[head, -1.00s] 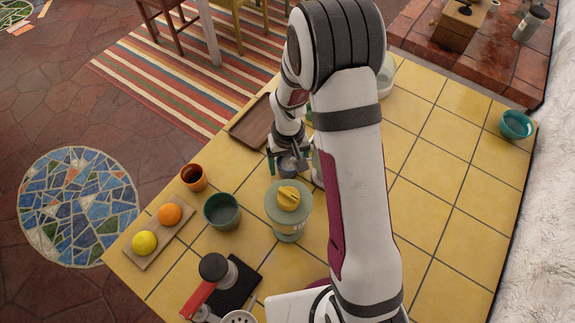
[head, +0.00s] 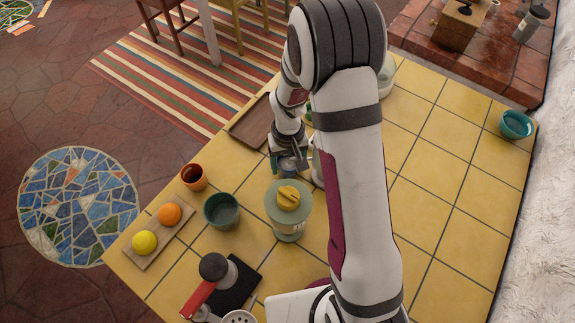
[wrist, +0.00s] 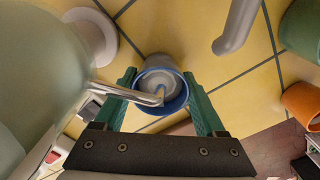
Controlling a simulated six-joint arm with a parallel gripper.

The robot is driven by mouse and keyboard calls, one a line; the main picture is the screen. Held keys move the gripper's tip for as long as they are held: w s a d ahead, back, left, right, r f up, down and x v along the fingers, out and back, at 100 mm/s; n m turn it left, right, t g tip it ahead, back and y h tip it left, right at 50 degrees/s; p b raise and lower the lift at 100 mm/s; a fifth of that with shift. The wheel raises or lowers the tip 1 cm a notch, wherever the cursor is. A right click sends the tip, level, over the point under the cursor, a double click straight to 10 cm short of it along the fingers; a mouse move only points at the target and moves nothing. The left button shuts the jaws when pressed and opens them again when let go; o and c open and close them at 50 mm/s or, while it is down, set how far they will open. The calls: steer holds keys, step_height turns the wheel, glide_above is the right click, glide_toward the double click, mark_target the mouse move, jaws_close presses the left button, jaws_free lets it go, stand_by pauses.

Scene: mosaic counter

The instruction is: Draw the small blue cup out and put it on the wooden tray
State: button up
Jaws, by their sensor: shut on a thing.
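The small blue cup (head: 287,173) stands on the yellow tiles beneath my gripper, partly hidden by the fingers in the head view. The wrist view looks down on its blue rim (wrist: 181,104) and pale inside. My gripper (wrist: 161,88) is shut on the cup, with one green finger on each side. A shiny metal bar crosses over part of the cup in the wrist view. The brown wooden tray (head: 246,133) lies behind and left of my gripper, partly hidden by my arm. Its visible part is empty.
A green pot (head: 221,211) and an orange cup (head: 194,178) stand to the left. A large pale object (wrist: 35,80) is close on the left in the wrist view.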

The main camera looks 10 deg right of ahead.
steer(key=shift+r, duration=0.15)
steer(key=shift+w+a, duration=0.1)
steer(key=shift+w, duration=1.95)
steer(key=shift+r, duration=3.05)
steer(key=w+a+r, duration=0.2)
steer(key=w, duration=0.4)
steer(key=w+a+r, duration=0.2)
steer(key=w+a, duration=0.1)
steer(key=w, duration=0.4)
steer(key=shift+s+d+f, duration=0.1)
steer(key=shift+f, duration=3.9)
steer(key=shift+f, duration=0.15)
steer(key=shift+f, duration=0.4)
